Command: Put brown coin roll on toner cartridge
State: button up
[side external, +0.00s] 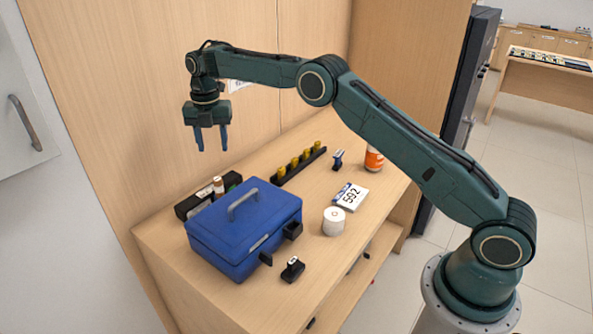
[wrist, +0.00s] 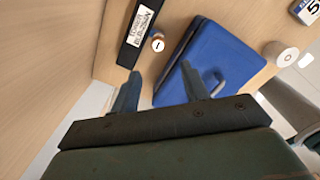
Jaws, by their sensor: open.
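The brown coin roll (side external: 218,185) stands upright with a pale end, behind the blue cash box. In the wrist view its round end (wrist: 158,44) shows between the toner cartridge and the cash box. The toner cartridge (side external: 186,206) is a long black block by the wall, partly hidden by the cash box; its white label shows in the wrist view (wrist: 143,26). The roll overlaps the cartridge's near edge in the side view; I cannot tell whether it touches it. My gripper (side external: 211,150) is open and empty, fingers down, high above the counter's back-left part.
The blue cash box (side external: 240,225) stands right in front of the cartridge. A black stand with yellow pieces (side external: 300,160), a stamp (side external: 292,269), a white paper roll (side external: 334,221), a number block (side external: 350,196) and an orange bottle (side external: 374,158) stand further right. A wood panel rises behind.

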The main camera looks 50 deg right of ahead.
jog(key=s+d+r+m+t, duration=0.1)
jog(key=s+r+m+t, duration=0.2)
jog(key=s+r+m, duration=1.35)
jog(key=s+f+m+t, duration=0.2)
jog(key=s+m, duration=0.7)
jog(key=s, duration=2.1)
jog(key=shift+s+d+f, duration=0.2)
jog(key=shift+d+f, duration=0.2)
jog(key=shift+d, duration=0.05)
